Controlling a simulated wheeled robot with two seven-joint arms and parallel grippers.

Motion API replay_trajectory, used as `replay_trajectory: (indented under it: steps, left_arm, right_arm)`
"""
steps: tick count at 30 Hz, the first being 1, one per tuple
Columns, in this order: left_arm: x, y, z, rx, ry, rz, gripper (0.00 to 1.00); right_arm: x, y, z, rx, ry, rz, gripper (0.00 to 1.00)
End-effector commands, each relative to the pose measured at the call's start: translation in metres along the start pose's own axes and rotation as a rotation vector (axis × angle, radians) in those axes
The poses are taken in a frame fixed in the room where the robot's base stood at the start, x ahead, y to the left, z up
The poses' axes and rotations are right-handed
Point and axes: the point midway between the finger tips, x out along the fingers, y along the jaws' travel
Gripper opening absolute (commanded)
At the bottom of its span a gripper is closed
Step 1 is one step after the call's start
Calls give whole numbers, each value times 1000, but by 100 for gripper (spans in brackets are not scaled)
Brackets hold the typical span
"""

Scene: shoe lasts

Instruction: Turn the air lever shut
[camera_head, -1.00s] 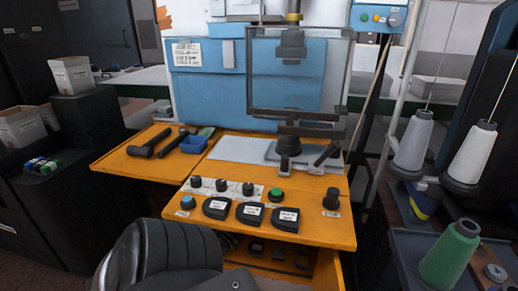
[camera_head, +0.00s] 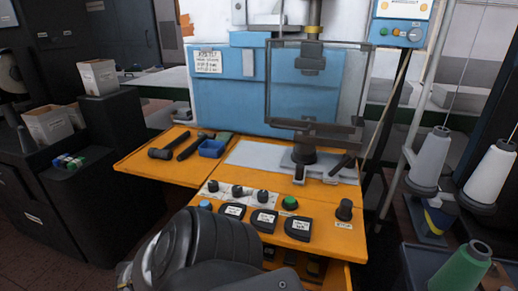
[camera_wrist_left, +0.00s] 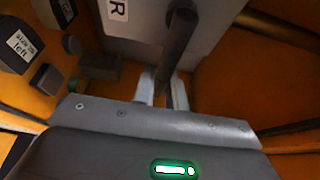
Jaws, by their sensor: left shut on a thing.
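The air lever (camera_wrist_left: 180,35) is a dark round bar in the left wrist view. It runs from the top centre down between the fingers of my left gripper (camera_wrist_left: 165,92), which is shut on it. A grey panel (camera_wrist_left: 135,25) behind the lever carries a white label, cut off so that only an "R" reads clearly. In the head view my left arm comes in at the bottom centre and hides its gripper and the lever. My right gripper is in neither view.
The orange machine table (camera_head: 150,170) holds dark hammer-like tools, a blue tray (camera_head: 212,149) and labelled black pads. A press head with a clear guard stands at the back. Thread cones (camera_head: 490,172) stand at the right. Labelled dark blocks (camera_wrist_left: 20,45) sit left of the lever.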

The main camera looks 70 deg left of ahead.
Motion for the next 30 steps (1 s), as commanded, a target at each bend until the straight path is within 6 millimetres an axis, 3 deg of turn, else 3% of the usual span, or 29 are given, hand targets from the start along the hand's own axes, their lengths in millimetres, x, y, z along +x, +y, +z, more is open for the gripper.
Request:
replay_trajectory:
  steps: [1, 2, 6, 17, 30]
  left_arm:
    - [3, -2, 0, 2, 1, -5, 0]
    - [3, -2, 0, 2, 1, -5, 16]
    - [2, -2, 0, 1, 1, -3, 35]
    - [-4, 0, 0, 0, 0, 0, 36]
    - [-82, 0, 0, 0, -1, 1, 36]
  right_arm:
    - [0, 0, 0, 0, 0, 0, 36]
    - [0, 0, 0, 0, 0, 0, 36]
    - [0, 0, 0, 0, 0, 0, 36]
    - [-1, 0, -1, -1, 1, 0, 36]
    - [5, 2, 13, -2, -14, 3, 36]
